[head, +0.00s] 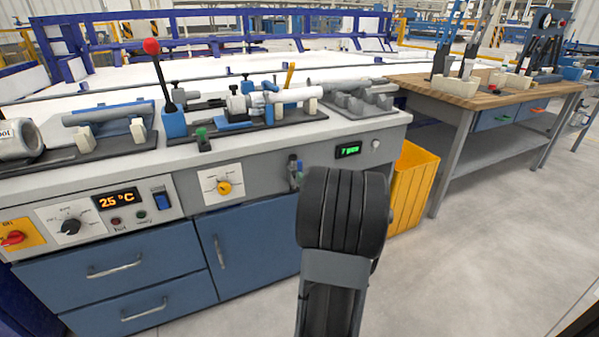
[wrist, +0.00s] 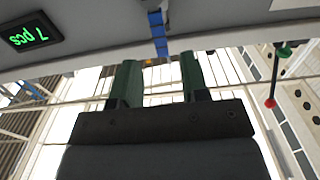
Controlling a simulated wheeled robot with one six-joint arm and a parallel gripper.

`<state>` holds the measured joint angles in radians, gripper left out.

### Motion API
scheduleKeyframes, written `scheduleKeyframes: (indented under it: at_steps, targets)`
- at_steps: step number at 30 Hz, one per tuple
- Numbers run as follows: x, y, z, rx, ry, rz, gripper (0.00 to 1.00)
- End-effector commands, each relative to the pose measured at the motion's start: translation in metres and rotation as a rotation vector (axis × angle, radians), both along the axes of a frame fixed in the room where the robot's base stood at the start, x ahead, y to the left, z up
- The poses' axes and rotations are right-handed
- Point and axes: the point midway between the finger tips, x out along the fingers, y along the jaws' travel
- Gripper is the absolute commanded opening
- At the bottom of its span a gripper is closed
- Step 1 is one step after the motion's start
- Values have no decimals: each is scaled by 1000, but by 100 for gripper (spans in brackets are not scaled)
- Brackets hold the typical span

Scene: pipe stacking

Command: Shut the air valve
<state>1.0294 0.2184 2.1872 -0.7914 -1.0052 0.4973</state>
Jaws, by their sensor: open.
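The air valve (head: 299,172), a small fitting with a blue handle, is on the bench's front panel, below and left of the green display in the head view. My wrist partly covers that area. In the wrist view, a narrow blue handle (wrist: 158,34), apparently the valve's, hangs from the top edge, in line with the gap between my fingers. My gripper (wrist: 158,74) is open, with two dark green fingers apart and nothing visible between them. The handle appears beyond the fingertips; I cannot tell whether it touches them. My arm hides the gripper in the head view.
The bench front carries a green piece-count display (head: 348,150), a yellow knob (head: 224,187) and a temperature display (head: 117,199). A red-knobbed lever (head: 152,47) stands on top. A yellow bin (head: 414,185) is right of the bench. The floor at right is clear.

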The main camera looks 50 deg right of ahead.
Motion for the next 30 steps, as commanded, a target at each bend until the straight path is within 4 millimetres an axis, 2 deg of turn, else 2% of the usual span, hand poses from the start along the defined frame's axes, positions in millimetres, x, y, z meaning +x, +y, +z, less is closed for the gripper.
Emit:
scheduleKeyframes:
  at_steps: [1,6,12,26,30]
  targets:
    - [10,-3,-3,0,0,4,42]
    - [35,-13,-2,0,0,2,42]
    - [54,-21,-2,0,1,0,42]
    - [61,-24,0,1,1,-1,42]
    - [61,-24,0,1,1,-1,29]
